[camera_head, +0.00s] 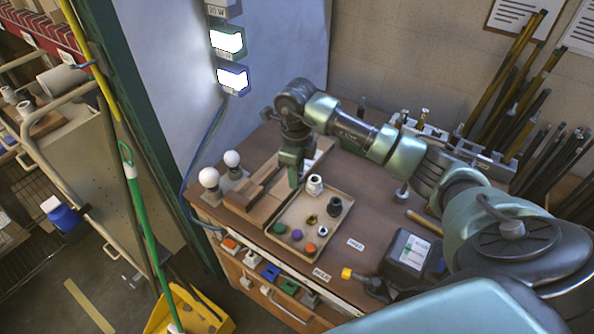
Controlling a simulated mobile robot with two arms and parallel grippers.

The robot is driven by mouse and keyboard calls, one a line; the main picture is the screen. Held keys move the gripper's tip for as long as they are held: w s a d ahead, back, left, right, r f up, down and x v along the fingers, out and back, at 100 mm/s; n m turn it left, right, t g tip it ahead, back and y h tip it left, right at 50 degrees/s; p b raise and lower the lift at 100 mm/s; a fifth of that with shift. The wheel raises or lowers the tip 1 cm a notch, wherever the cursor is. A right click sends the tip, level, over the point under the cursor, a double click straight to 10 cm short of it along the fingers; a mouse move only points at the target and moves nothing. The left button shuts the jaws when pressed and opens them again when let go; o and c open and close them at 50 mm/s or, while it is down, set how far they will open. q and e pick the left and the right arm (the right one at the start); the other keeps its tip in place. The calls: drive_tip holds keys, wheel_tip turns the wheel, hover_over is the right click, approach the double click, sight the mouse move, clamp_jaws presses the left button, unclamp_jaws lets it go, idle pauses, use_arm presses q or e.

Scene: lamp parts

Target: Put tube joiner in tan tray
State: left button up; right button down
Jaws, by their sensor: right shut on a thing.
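The tan tray (291,213) lies on the brown bench, with small parts in it. My right gripper (295,181) reaches in from the right and points down at the tray's back left edge. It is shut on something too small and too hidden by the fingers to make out. I cannot pick out the tube joiner for sure. My left gripper is not in view.
In the tray are a white fitting (315,185), a black cylinder (334,207) and several small coloured caps. Wooden blocks (252,193) and two bulbs (232,159) stand left of it. A black box (406,254) stands to the right. Rods lean at the back right.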

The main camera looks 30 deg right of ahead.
drive_tip(key=shift+w+d+m, duration=0.25)
drive_tip(key=shift+d+m, duration=0.05)
drive_tip(key=shift+m, duration=0.2)
drive_tip(key=shift+w+d+f, duration=0.1)
drive_tip(key=shift+f+b, duration=0.3)
drive_tip(key=shift+b, duration=0.05)
drive_tip(key=shift+f, duration=0.3)
drive_tip(key=b, duration=0.6)
hover_over(297, 206)
wheel_tip(297, 206, down, 8)
drive_tip(key=shift+f, duration=0.1)
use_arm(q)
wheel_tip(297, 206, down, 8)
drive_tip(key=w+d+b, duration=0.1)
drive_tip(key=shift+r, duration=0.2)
use_arm(e)
drive_tip(key=shift+f, duration=0.65)
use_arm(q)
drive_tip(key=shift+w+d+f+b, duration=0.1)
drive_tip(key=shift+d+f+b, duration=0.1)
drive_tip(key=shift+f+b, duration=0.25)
use_arm(e)
drive_tip(key=shift+f, duration=0.4)
drive_tip(key=c, duration=1.1)
unclamp_jaws()
